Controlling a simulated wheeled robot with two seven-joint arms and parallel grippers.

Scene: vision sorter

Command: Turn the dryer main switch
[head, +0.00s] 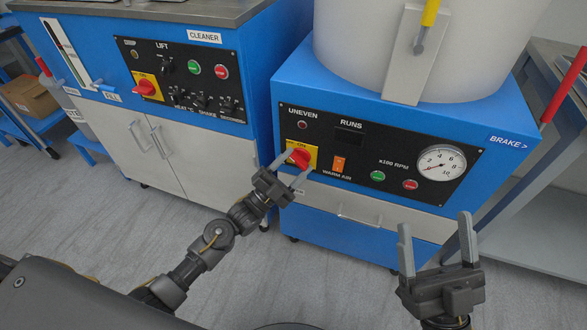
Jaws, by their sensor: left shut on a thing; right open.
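The dryer main switch (298,158) is a red knob on a yellow plate, at the left of the dryer's black control panel (340,180). My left gripper (290,167) reaches up from the lower left and is shut on the red knob, with a finger on either side of it. The knob's exact angle is partly hidden by the fingers. My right gripper (436,248) is open and empty, in front of the dryer's lower right, with its fingers pointing up.
The dryer panel also has a rocker switch (339,165), a green button (377,176), a red button (410,184) and a dial gauge (441,162). The blue cleaner cabinet (200,110) with its own red knob (147,87) stands at left. A grey table (540,210) is at right.

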